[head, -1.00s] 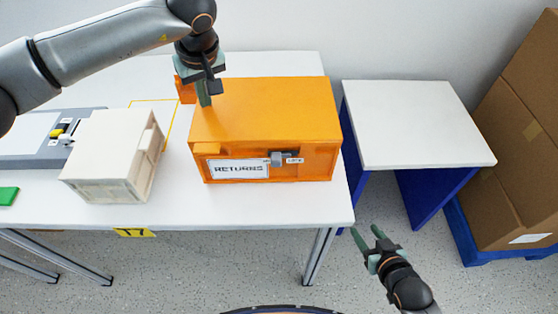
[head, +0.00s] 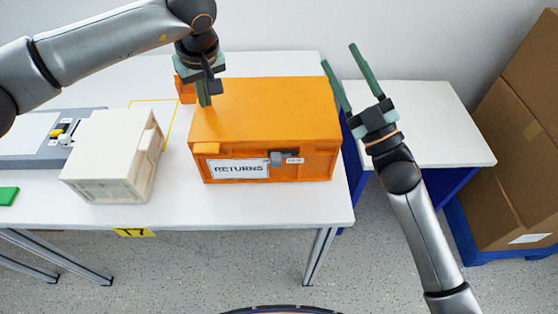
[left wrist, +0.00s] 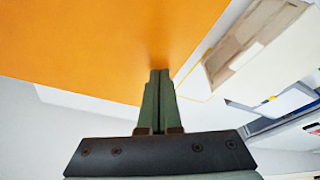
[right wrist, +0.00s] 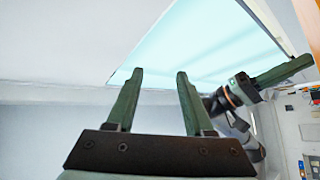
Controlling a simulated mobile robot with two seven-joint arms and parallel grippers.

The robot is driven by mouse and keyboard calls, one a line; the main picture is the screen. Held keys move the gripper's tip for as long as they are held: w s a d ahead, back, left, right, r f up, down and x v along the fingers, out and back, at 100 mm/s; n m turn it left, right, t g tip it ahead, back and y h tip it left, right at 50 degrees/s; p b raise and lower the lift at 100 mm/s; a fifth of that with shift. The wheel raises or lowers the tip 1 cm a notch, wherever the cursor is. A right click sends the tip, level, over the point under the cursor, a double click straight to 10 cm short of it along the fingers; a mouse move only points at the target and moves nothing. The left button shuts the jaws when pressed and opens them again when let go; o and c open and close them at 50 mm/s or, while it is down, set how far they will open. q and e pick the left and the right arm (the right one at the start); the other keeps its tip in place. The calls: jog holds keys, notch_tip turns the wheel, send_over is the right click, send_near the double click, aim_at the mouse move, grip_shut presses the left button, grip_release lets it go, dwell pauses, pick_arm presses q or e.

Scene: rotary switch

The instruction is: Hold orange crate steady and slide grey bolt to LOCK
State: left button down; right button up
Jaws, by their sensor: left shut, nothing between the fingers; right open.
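The orange crate (head: 264,112) stands on the white table, its front bearing a RETURNS label (head: 238,169) and a grey bolt (head: 282,158) with a small white tag (head: 295,161) to its right. My left gripper (head: 206,102) is shut and empty, fingers pointing down at the crate's top left; in the left wrist view the closed tips (left wrist: 160,74) meet or nearly meet the orange surface (left wrist: 110,45). My right gripper (head: 338,66) is open and empty, raised at the crate's right side with fingers pointing up and away. The right wrist view shows its spread fingers (right wrist: 154,84) and no crate.
A green piece (head: 8,196) lies at the table's left. A white side table (head: 440,130) is empty at right. Cardboard boxes (head: 520,150) stand at far right.

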jog(key=s+a+r+n+g+y, duration=0.4)
jog(key=a+r+n+g+y, duration=0.2)
jog(key=a+n+g, duration=0.25)
jog(key=s+a+r+n+g+y, duration=0.5)
jog(key=a+r+n+g+y, duration=0.15)
jog(key=n+g, duration=0.2)
jog(key=s+a+f+n+g+h, duration=0.3)
jog(key=s+a+n+g+h, duration=0.55)
jog(key=s+a+g, duration=0.35)
jog(key=m+t+h, duration=0.3)
jog(key=t+h, duration=0.7)
jog(key=h, duration=0.7)
send_near(276, 166)
jog(key=shift+w+f, duration=0.2)
jog(key=shift+f, duration=1.05)
jog(key=shift+w+f, duration=0.2)
jog(key=shift+f, duration=1)
jog(key=shift+w+f, duration=0.2)
jog(key=shift+f, duration=1.05)
